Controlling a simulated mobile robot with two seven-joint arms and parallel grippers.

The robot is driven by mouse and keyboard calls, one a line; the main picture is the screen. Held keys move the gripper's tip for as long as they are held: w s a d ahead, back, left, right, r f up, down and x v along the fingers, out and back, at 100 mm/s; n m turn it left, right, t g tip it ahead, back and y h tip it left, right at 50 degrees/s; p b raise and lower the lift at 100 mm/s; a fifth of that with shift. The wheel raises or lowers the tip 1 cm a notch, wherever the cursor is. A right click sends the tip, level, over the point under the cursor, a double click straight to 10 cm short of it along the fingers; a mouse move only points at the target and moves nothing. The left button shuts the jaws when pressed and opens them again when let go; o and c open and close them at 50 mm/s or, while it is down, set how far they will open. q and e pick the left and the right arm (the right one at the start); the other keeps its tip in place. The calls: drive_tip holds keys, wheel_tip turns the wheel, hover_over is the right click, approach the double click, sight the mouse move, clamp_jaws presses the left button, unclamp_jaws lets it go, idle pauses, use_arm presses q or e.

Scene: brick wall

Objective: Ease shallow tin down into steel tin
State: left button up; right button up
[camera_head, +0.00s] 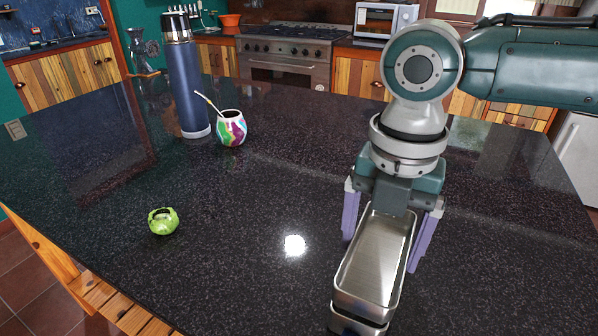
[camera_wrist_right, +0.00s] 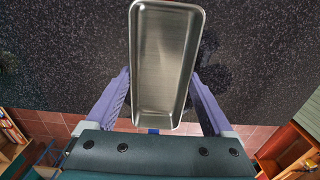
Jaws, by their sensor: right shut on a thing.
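The shallow tin (camera_head: 376,262) is a long, empty, shiny metal tray with rounded corners. My right gripper (camera_head: 383,250) is shut on it, with a purple finger against each long side. The tin also fills the upper middle of the right wrist view (camera_wrist_right: 165,65). Below its near end in the head view, part of another metal body with a dark blue piece shows, seemingly the steel tin (camera_head: 357,326). The shallow tin hides most of it, so I cannot tell whether the two touch or are nested. My left gripper is not in view.
The dark speckled countertop (camera_head: 240,190) is mostly clear at its middle. A green pot-like object (camera_head: 163,221) stands at left. A blue flask (camera_head: 186,85) and a colourful gourd cup with a straw (camera_head: 231,129) stand farther back. A stove (camera_head: 285,55) and cabinets line the back.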

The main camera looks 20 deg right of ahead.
drive_tip(key=shift+f, duration=0.4)
idle(0.5)
drive_tip(key=shift+f, duration=0.15)
idle(0.4)
drive_tip(key=o, duration=1.2)
drive_tip(key=shift+c, duration=0.2)
wheel_tip(320, 180, up, 10)
